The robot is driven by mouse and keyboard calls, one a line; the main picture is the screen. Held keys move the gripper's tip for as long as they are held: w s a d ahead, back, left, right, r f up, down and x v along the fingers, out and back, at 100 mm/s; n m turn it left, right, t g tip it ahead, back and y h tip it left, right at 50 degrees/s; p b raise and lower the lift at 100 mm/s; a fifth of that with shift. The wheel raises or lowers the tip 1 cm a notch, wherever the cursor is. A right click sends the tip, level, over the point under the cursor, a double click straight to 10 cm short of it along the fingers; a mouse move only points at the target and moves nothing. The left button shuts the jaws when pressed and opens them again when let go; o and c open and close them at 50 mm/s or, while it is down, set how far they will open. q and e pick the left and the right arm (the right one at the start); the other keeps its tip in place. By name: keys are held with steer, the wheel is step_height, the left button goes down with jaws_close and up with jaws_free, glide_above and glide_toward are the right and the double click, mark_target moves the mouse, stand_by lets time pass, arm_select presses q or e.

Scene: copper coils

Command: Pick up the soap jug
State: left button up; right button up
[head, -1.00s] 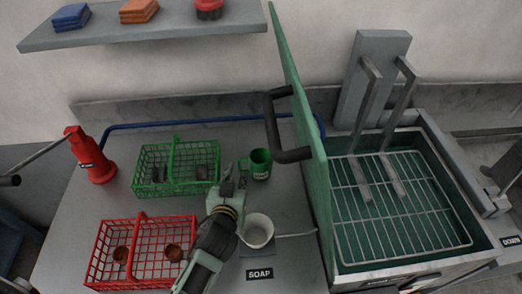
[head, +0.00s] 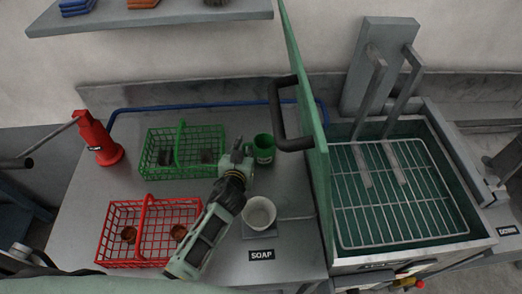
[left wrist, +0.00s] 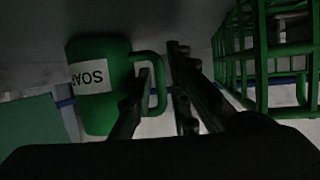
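The soap jug (head: 264,153) is a green mug-like jug with a handle on its left side, standing upright on the grey counter left of the raised green lid. In the left wrist view the jug (left wrist: 103,105) shows its white SOAP label. My left gripper (head: 238,156) is just left of the jug, at its handle. In the left wrist view the fingers of the left gripper (left wrist: 162,65) are apart, one on either side of the handle's outer bar; whether they touch it I cannot tell. My right gripper is not in view.
A white cup (head: 259,211) stands on a grey pad by the SOAP plate, close to my left arm. A green basket (head: 181,137) and a red basket (head: 147,228) are to the left. The raised green lid (head: 305,120) borders the jug's right.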

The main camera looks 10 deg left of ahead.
arm_select(q)
steer(key=shift+c, duration=0.3)
jaws_close()
steer(key=shift+r, duration=0.15)
